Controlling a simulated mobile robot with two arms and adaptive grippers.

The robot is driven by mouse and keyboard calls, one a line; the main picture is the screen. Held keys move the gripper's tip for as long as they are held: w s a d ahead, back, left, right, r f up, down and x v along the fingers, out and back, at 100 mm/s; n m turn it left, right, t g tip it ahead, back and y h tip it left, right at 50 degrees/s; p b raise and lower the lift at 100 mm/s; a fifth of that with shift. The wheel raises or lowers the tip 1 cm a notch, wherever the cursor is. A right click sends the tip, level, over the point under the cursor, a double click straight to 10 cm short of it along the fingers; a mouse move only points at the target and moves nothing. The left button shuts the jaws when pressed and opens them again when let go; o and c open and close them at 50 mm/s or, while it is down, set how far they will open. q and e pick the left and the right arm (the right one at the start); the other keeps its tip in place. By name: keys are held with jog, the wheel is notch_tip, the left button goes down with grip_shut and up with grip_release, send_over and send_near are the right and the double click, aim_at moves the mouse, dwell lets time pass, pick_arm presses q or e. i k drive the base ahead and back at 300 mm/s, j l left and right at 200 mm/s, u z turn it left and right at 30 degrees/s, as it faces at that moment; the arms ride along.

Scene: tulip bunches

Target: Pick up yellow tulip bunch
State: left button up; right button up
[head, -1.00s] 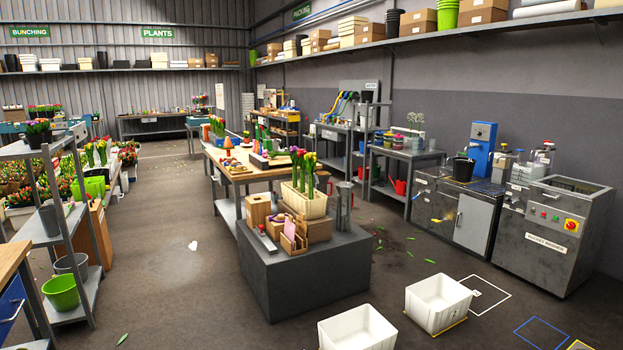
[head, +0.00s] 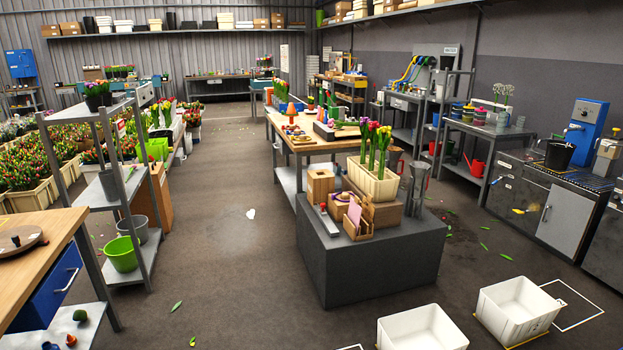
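In the head view, tulip bunches stand upright in a cream crate (head: 362,182) on a dark grey block in the middle right. Their blooms are red, purple-pink and yellow; a yellow bunch (head: 385,135) stands at the right side of the crate. The stems are green and close together, and the crate hides their lower ends. More tulips, including some yellow ones, are too small to tell apart in the planters at the left. Neither of my grippers shows in the view.
The dark grey block (head: 385,262) also carries cardboard boxes and a grey metal pitcher. White tubs (head: 422,328) stand on the floor in front. A metal shelf (head: 112,190) and a wooden bench (head: 30,255) stand at the left.

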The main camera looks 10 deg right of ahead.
aim_at(383, 141)
jog(key=i+z, duration=0.1)
jog(key=i, duration=2.5)
